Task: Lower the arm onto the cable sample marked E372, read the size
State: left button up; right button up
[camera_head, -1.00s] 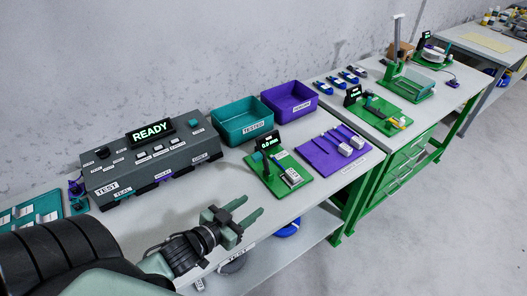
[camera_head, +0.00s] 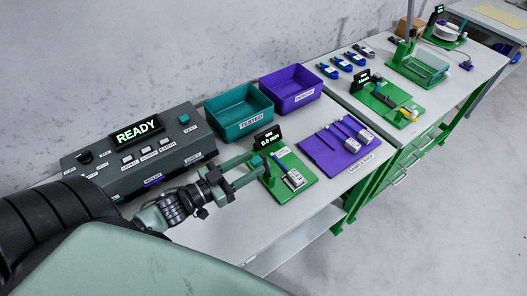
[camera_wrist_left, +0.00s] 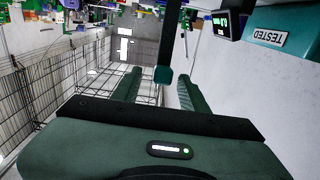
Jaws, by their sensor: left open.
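The green gauge stand (camera_head: 304,163) stands at the front of the near table, with a display (camera_head: 267,138) reading 0.0 mm. A sample with a white label (camera_head: 294,179) lies on its base; the mark is too small to read. The gauge's teal arm end (camera_head: 257,161) is raised over the left side of the base and shows in the left wrist view as a teal block (camera_wrist_left: 163,75). My left gripper (camera_head: 257,165) is open, its two fingers pointing at the teal block, which appears between the fingertips. Contact cannot be told. My right gripper is not in view.
Behind are the teal TESTED bin (camera_head: 238,126) and a purple bin (camera_head: 290,98). A dark test box (camera_head: 140,163) reading READY stands left. A purple rack (camera_head: 325,148) with labelled samples lies right of the gauge. The white tabletop (camera_head: 230,226) in front is clear.

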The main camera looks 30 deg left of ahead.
aim_at(261, 158)
pick_arm(q)
jog(key=x, duration=0.3)
jog(key=shift+p+x, duration=0.4)
jog(key=shift+x, duration=0.65)
jog(key=shift+f, duration=0.1)
jog(key=shift+a, duration=0.1)
grip_shut()
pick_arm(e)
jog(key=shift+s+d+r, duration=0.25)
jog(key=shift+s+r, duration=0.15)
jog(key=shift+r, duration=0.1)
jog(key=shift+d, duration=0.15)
pick_arm(q)
jog(key=shift+w, duration=0.1)
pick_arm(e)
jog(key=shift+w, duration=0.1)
